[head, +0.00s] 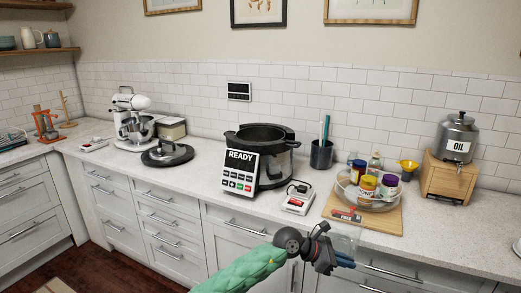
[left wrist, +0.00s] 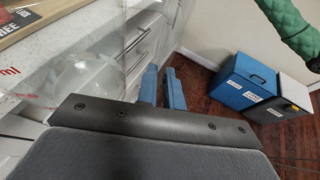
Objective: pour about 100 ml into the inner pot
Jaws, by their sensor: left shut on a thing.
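The cooker (head: 270,170) stands on the counter with its lid off and a READY panel on its front. Its open top shows the dark inner pot (head: 263,133); the pot's bottom is hidden. My left gripper (head: 342,262) is in front of the counter, right of and below the cooker. It is shut on a clear measuring jug (head: 348,240). In the left wrist view the jug (left wrist: 60,70) shows red "ml" print, beside the blue fingers (left wrist: 162,88). I cannot tell how much liquid it holds. My right gripper is not in view.
The black lid (head: 167,153) lies left of the cooker, near a stand mixer (head: 132,120). A small scale-like device (head: 298,199), a utensil holder (head: 321,153), a tray of jars (head: 370,200) and an oil dispenser (head: 457,137) stand right. Blue boxes (left wrist: 248,78) are on the floor.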

